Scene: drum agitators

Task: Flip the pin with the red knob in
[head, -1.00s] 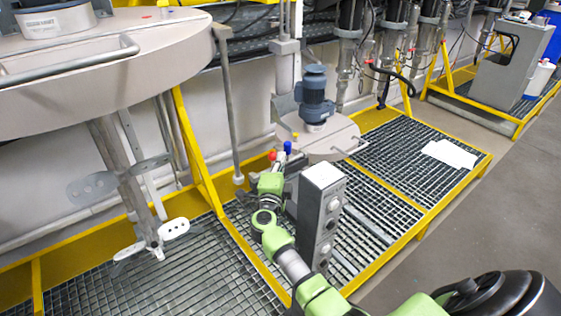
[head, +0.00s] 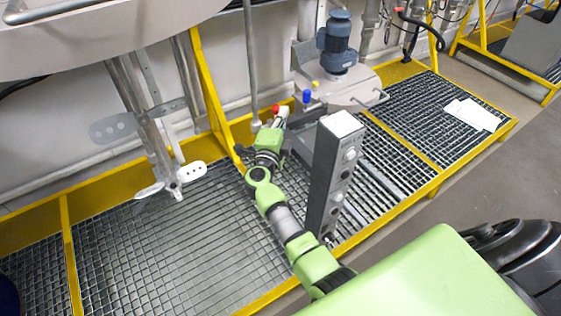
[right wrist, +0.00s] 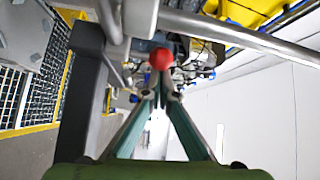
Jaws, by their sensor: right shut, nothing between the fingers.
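The red knob (head: 276,108) sits beside a blue knob (head: 306,96) at the near-left side of the small drum agitator in the head view. In the right wrist view the red knob (right wrist: 161,59) is just beyond and slightly above my fingertips. My right gripper (right wrist: 160,97) is shut, with its two teal fingers converging and nothing between them. In the head view the right arm reaches up to just below the red knob, and its fingertips are hard to make out. The pin itself cannot be made out clearly. My left gripper is not in view.
A grey control box (head: 333,170) stands close to the right of my arm. The agitator's blue motor (head: 340,45) rises behind the knobs. A yellow post (head: 212,95) stands to the left. A metal bar (right wrist: 245,38) crosses the wrist view above the fingers.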

